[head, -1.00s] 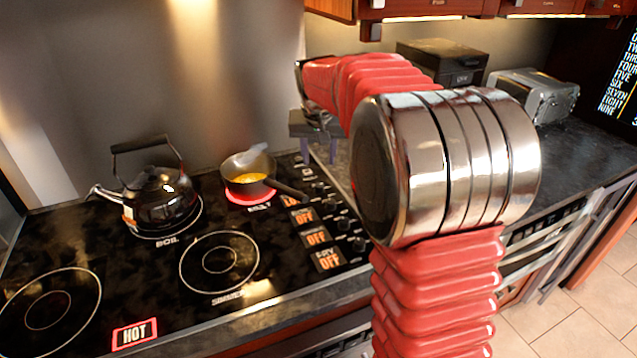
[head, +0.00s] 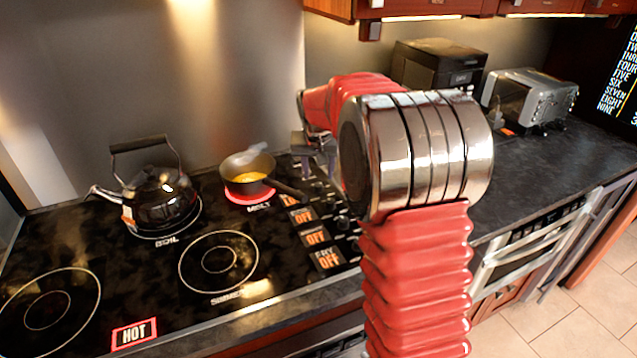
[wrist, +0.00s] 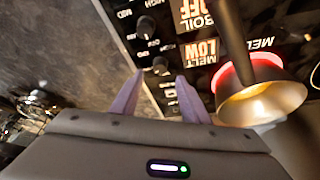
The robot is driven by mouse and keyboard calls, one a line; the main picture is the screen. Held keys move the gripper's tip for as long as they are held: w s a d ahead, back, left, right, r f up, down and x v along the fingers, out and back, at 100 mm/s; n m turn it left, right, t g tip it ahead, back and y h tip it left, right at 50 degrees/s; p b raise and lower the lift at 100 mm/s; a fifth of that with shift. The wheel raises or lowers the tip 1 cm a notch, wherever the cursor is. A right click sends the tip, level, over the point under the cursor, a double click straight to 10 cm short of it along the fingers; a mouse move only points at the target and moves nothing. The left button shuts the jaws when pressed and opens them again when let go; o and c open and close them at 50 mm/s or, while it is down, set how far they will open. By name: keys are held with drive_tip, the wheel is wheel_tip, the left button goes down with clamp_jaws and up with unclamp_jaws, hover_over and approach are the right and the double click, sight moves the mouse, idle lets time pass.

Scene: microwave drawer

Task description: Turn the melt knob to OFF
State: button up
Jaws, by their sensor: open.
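The melt display (wrist: 202,52) on the black cooktop reads LOW in the wrist view. A small dark knob (wrist: 160,65) beside it, apparently the melt knob, shows just beyond and between my fingertips. My gripper (wrist: 159,76) is open, with its two purple fingers on either side of that knob in the picture. I cannot tell whether they touch it. In the head view my gripper (head: 318,152) is above the knob strip at the cooktop's back right, and my arm partly covers the knobs.
A pan (head: 246,172) with yellow contents sits on the glowing melt burner; its handle (head: 285,188) reaches toward the knobs. A kettle (head: 160,195) stands on the boil burner. A sign (head: 135,333) reads HOT. The counter (head: 530,165) to the right has free room.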

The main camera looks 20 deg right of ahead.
sight(318, 185)
drive_tip(key=x, duration=0.6)
drive_tip(key=shift+w+d+f, duration=0.1)
drive_tip(key=shift+f, duration=0.05)
drive_tip(key=shift+c, duration=0.2)
clamp_jaws()
